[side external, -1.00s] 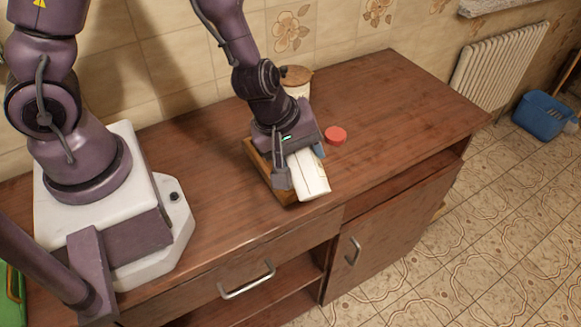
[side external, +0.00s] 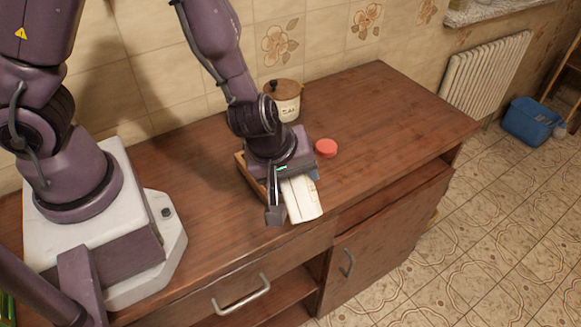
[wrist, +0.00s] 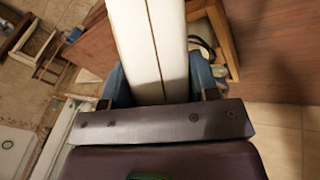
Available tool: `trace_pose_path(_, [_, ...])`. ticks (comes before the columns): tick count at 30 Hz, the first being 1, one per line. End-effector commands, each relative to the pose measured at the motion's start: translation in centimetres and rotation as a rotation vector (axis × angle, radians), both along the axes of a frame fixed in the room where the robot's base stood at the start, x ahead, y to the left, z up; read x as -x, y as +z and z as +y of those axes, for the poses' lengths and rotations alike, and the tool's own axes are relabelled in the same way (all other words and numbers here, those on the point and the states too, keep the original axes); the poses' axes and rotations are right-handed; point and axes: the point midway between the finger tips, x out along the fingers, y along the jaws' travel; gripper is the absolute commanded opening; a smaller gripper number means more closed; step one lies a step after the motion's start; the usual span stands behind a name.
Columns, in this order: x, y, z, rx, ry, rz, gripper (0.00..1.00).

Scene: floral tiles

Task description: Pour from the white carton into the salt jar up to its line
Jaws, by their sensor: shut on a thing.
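My gripper (side external: 294,194) is shut on the white carton (side external: 304,203), near the counter's front edge. The carton sticks out past the fingers toward the front. In the wrist view the carton (wrist: 152,40) is a long white block with a dark seam, between the blue fingers of my gripper (wrist: 162,85). Its opening and contents cannot be made out. The salt jar (side external: 287,108) is cream with dark lettering and a brown top. It stands upright behind my gripper, near the wall, apart from the carton. Its line cannot be made out.
A red round object (side external: 326,148) lies on the counter right of my gripper. A wooden tray or box (side external: 241,168) is partly hidden behind my gripper; its wooden edge also shows in the wrist view (wrist: 226,40). The counter's right part (side external: 400,115) is clear.

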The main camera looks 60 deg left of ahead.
Motion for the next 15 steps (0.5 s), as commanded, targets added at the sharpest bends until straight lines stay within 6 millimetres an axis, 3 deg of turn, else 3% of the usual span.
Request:
trace_pose_path(9, [-0.4, 0.5, -2.1, -0.133, -0.004, -0.027, 0.34])
trace_pose_path(15, [-0.7, 2.1, -0.8, -0.291, 0.022, -0.055, 0.34])
